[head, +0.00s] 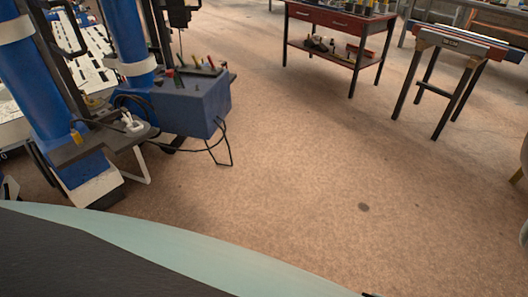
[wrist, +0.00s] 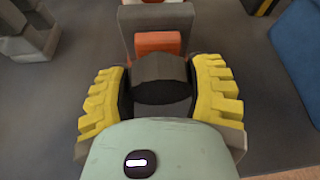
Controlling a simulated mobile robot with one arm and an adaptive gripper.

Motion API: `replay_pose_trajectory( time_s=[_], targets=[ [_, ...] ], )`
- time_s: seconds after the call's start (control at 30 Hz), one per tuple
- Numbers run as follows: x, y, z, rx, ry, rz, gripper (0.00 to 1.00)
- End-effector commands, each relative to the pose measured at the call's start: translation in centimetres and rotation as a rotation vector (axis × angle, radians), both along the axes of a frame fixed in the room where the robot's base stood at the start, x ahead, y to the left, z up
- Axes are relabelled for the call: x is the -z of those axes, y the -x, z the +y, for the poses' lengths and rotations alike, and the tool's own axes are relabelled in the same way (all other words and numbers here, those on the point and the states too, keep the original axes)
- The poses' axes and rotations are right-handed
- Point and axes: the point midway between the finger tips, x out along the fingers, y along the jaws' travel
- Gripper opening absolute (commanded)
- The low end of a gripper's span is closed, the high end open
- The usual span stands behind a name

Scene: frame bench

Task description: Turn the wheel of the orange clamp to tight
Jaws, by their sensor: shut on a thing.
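The orange clamp (wrist: 158,43) shows at the top middle of the wrist view, just beyond my gripper, with a grey block behind it. Its dark wheel (wrist: 162,76) sits in front of the orange part. My gripper (wrist: 162,92) has a ridged yellow pad on each side of the wheel and is shut on it. The pads hide the wheel's sides, and the wheel's setting cannot be read. The head view shows neither the clamp nor my gripper.
In the wrist view, a grey surface lies around the clamp, with a grey block (wrist: 28,32) at left and a blue thing (wrist: 298,50) at right. In the head view, blue machinery (head: 190,105) stands at left, a red workbench (head: 338,20) at back; the middle floor is clear.

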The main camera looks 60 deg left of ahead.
Motion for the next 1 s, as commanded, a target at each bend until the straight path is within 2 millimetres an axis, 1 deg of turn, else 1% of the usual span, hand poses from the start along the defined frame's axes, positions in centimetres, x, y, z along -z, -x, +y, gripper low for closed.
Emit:
replay_pose_trajectory(
  time_s=[0.03, 0.27, 1.0],
  targets=[
    [-0.25, -0.08, 0.11, -0.001, -0.001, -0.013, 0.2],
    [-0.33, -0.1, 0.31, -0.003, -0.011, -0.117, 0.2],
    [0.32, -0.01, 0.23, -0.004, -0.045, -0.602, 0.2]
  ],
)
